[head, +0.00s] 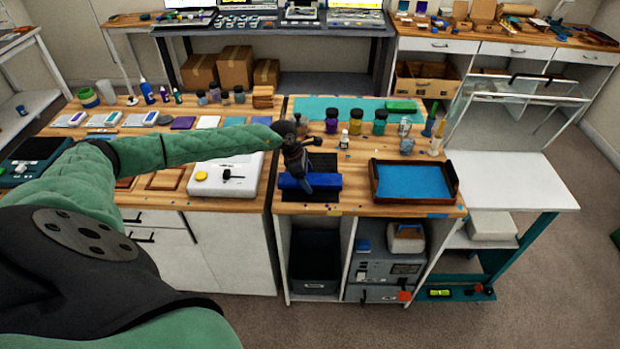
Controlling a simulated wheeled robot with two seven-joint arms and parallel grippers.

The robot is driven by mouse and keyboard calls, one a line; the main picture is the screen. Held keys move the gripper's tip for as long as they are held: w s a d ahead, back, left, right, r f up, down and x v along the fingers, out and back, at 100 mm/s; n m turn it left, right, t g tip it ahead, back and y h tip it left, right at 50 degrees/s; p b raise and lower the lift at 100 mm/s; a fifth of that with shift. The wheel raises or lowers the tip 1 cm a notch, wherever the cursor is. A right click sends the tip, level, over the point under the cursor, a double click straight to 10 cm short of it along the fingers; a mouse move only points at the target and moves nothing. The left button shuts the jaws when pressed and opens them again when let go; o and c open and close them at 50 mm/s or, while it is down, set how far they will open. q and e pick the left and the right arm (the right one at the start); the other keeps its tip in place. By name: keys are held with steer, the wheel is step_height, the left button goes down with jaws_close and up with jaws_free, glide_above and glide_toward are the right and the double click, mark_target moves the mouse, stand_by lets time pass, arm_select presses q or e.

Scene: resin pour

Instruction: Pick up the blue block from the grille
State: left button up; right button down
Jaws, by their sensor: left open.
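The blue block (328,181) lies on the dark grille (322,163) near the front of the wooden bench, left of the blue-lined tray. My left gripper (304,183) reaches in from the left and points down over the left half of the block, covering part of it. Its jaws are open. The fingers are small and dark, so I cannot tell whether they touch the block or straddle it. My right gripper is out of view.
A wooden tray with a blue bottom (412,181) stands right of the grille. Several dark jars, including a green one (380,122), and a small white bottle (343,140) stand behind. A white device (225,176) sits to the left, under my forearm.

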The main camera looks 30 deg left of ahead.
arm_select(q)
steer(key=shift+f, duration=0.2)
steer(key=shift+c, duration=0.2)
steer(key=c, duration=1.3)
steer(key=shift+w+r, duration=0.1)
